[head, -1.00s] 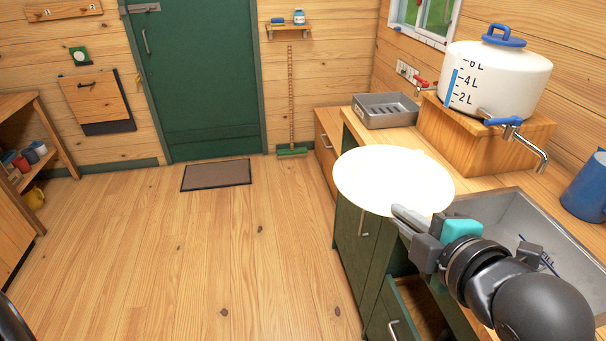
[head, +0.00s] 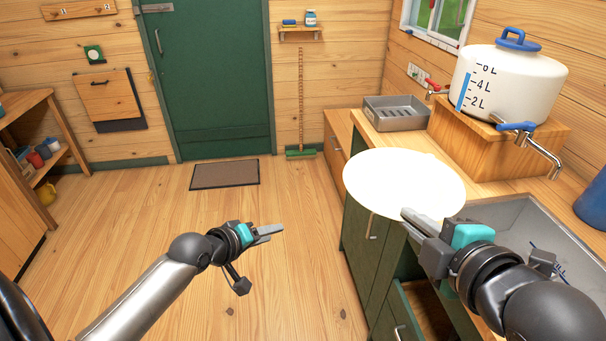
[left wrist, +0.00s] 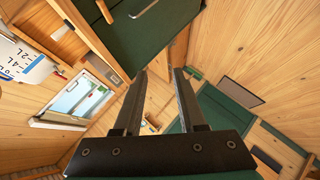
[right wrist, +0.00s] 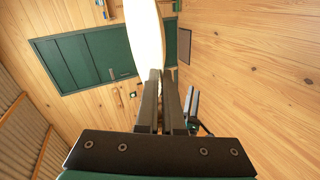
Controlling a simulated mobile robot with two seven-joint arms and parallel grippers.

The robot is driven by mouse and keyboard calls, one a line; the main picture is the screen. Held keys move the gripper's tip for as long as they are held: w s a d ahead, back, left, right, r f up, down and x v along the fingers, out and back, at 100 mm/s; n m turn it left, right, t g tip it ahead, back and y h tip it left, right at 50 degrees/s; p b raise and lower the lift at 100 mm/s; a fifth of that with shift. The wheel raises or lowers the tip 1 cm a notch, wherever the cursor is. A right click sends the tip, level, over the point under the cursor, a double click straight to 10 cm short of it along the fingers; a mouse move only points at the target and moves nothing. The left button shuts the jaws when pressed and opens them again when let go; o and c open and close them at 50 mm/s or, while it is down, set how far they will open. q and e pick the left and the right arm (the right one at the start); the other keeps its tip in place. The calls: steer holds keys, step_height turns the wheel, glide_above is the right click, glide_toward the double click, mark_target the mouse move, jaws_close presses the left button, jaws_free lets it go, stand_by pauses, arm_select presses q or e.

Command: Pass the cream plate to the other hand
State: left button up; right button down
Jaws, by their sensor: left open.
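The cream plate (head: 402,180) is a bright, nearly white disc in the head view, held out in front of the counter. My right gripper (head: 412,222) is shut on its near edge. In the right wrist view the plate (right wrist: 146,35) shows nearly edge-on, rising from between the fingers (right wrist: 163,88). My left gripper (head: 270,232) is empty, to the left of the plate and apart from it, over the floor. In the left wrist view its fingers (left wrist: 160,90) stand apart with nothing between them.
A counter with a grey sink (head: 520,225) stands at the right, with a white water tank (head: 508,82) on a wooden block and a grey tray (head: 396,113). An open drawer (head: 425,310) juts out below. The floor between the grippers is clear.

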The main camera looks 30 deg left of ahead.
arm_select(q)
steer(key=d+r+t+h, duration=0.15)
steer(key=d+r, duration=0.25)
steer(key=r, duration=0.9)
steer(key=m+h, duration=0.1)
steer(key=h, duration=0.3)
glide_toward(356, 172)
steer(key=x, duration=0.9)
steer(key=shift+w+d+r, duration=0.2)
steer(key=shift+w, duration=0.15)
arm_select(e)
steer(key=shift+r, duration=0.1)
arm_select(q)
steer(key=c, duration=0.6)
jaws_close()
steer(key=shift+d+r, duration=0.2)
arm_select(e)
steer(key=shift+s+f, duration=0.1)
steer(key=shift+f, duration=0.15)
steer(key=c, duration=1.4)
jaws_free()
steer(key=shift+a, duration=0.1)
arm_select(q)
steer(key=shift+a+t, duration=0.15)
steer(key=shift+t, duration=0.1)
arm_select(e)
steer(key=o, duration=0.4)
steer(key=shift+r, duration=0.15)
